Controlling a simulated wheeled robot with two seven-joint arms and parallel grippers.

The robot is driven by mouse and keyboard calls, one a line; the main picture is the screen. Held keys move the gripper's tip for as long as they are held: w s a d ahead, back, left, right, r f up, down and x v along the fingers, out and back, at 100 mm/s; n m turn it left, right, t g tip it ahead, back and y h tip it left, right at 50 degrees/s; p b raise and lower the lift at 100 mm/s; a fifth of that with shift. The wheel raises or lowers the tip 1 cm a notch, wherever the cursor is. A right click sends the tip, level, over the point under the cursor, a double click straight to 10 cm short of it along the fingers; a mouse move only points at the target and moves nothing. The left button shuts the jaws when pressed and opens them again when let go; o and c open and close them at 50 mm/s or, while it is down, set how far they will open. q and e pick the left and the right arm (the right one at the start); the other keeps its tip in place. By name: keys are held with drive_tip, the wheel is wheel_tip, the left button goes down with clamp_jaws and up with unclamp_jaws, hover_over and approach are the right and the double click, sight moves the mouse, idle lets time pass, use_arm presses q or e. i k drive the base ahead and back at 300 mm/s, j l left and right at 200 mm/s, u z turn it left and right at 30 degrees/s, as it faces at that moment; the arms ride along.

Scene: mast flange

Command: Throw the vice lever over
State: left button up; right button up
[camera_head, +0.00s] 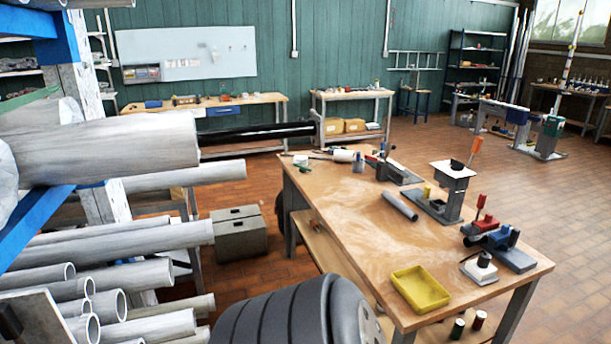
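Several small fixtures stand on the wooden workbench (350,215). A grey stand (446,195) with a white top plate has an orange-handled lever (475,149) rising upright beside it, tilted slightly right. At the right end, a blue and grey vice-like fixture (507,246) has a red block and a short red-tipped lever (480,203) near it. Another grey fixture with a dark, red-marked lever (385,160) stands at the back. I cannot tell for certain which lever is the vice's. Neither gripper is in view.
A yellow tray (420,289), a grey cylinder (400,206) and a white-based black knob (481,267) are on the bench. A pipe rack (60,255) and a large pipe (110,150) with a black rod (255,134) fill the left. Floor right of the bench is clear.

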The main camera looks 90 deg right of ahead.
sight(481, 201)
drive_tip(key=z, duration=2.05)
